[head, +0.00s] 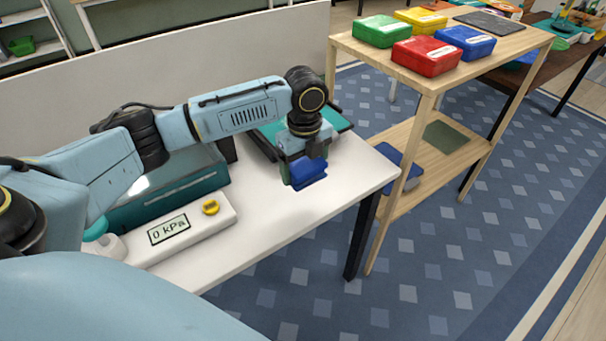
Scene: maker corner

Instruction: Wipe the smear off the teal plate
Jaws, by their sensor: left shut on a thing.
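The teal plate (336,119) lies on the white table behind my left gripper, in a dark frame. My left arm and gripper hide much of its middle. I cannot make out a smear on the part that shows. My left gripper (305,158) points down at the near side of the plate. It is shut on a blue pad (309,174), which hangs below the fingers. I cannot tell whether the pad touches anything. My right gripper is not in view.
A white gauge box reading 0 kPa (170,232) with a yellow knob (211,207) stands on the white table (272,228). A teal machine (165,200) is behind it. A wooden shelf (428,82) with coloured boxes stands right of the table. The table's front right is clear.

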